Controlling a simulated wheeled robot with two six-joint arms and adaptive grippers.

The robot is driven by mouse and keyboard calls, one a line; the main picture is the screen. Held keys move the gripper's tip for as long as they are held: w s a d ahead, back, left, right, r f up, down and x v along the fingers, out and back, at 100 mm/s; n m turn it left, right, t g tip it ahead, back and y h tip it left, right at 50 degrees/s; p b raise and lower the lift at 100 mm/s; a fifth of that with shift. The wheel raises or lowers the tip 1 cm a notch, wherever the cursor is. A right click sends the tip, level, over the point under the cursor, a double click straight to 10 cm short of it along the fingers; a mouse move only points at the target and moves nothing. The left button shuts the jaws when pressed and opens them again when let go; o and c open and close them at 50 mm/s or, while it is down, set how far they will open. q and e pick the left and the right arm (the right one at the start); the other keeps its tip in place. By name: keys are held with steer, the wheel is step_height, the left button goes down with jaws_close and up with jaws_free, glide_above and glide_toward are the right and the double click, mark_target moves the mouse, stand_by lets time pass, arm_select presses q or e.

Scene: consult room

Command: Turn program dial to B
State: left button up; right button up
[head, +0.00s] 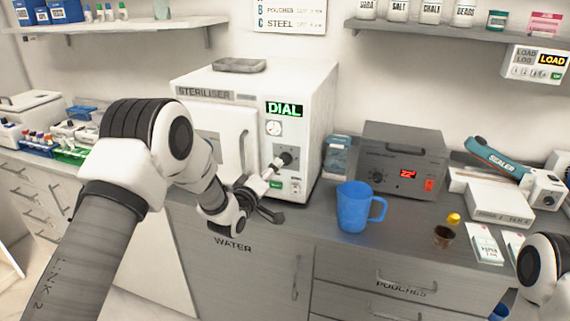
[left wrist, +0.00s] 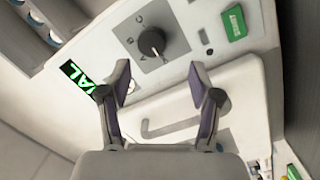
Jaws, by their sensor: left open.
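The steriliser (head: 212,116) is a white box on the counter with a green display reading DIAL. Its program dial (head: 286,158) is a dark round knob on a grey plate on the front panel. The dial (left wrist: 151,42) also shows in the left wrist view, with small letters around it; which letter it points at is too small to tell. My left gripper (head: 272,190) is in front of the panel. In the left wrist view my left gripper (left wrist: 158,70) is open and empty, its fingertips just short of the dial, apart from it. My right gripper is out of view.
The steriliser door (head: 228,140) is left of the panel. A green button (left wrist: 233,22) sits near the dial. A wall chart (head: 290,12) hangs above.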

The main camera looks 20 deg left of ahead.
mark_target(283, 160)
arm_select(q)
steer(key=w, duration=0.1)
steer(key=w+d+r+p, duration=0.1)
steer(key=w, duration=0.2)
steer(key=shift+d+r, duration=0.15)
steer(key=shift+d, duration=0.25)
steer(key=shift+w, duration=0.25)
steer(key=shift+w+a+f, duration=0.25)
steer(key=shift+w+f, duration=0.15)
steer(key=shift+w, duration=0.1)
steer(key=shift+s+d+r, duration=0.15)
steer(key=c, duration=1.1)
steer(key=shift+c, duration=0.2)
